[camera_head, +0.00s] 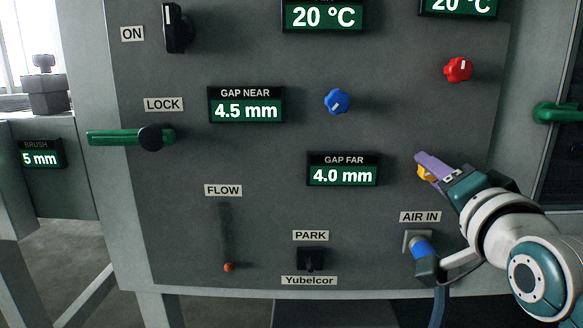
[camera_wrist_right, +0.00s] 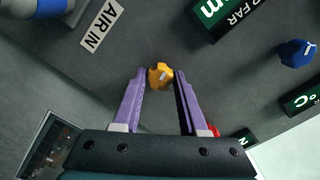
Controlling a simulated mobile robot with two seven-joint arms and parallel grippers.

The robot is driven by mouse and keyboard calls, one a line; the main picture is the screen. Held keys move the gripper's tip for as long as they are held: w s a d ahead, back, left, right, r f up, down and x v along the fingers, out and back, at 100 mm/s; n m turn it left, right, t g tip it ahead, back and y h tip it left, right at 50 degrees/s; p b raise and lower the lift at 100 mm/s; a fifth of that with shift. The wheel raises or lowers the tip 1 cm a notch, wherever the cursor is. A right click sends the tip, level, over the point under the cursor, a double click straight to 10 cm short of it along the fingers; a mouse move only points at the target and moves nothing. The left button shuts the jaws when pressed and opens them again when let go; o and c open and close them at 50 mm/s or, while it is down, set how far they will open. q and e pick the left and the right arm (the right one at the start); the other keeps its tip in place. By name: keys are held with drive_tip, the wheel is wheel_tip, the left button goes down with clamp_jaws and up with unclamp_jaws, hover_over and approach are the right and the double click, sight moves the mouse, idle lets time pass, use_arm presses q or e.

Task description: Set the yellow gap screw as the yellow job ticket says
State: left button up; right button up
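The yellow gap screw (camera_wrist_right: 160,76) is a knob on the grey panel with a pale mark on its face. In the head view a bit of it (camera_head: 424,173) shows beside my right fingertips. My right gripper (camera_wrist_right: 159,73) has its two purple fingers on either side of the screw at the tips, open, with a small gap at each side. It also shows in the head view (camera_head: 430,165). The GAP FAR display (camera_head: 343,170), left of the screw, reads 4.0 mm. No yellow job ticket is in view. My left gripper is out of view.
The GAP NEAR display (camera_head: 246,106) reads 4.5 mm, with a blue knob (camera_head: 337,101) to its right. A red knob (camera_head: 458,69) sits above my right gripper. The AIR IN fitting (camera_head: 420,243) with its blue hose is below it. A green lock handle (camera_head: 130,138) is at left.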

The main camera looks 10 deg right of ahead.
drive_tip(key=c, duration=0.4)
drive_tip(key=n+p, duration=0.1)
drive_tip(key=n, duration=0.2)
drive_tip(key=shift+c, duration=0.2)
drive_tip(key=shift+n, duration=0.4)
drive_tip(key=shift+n+p, duration=0.4)
drive_tip(key=shift+n, duration=0.3)
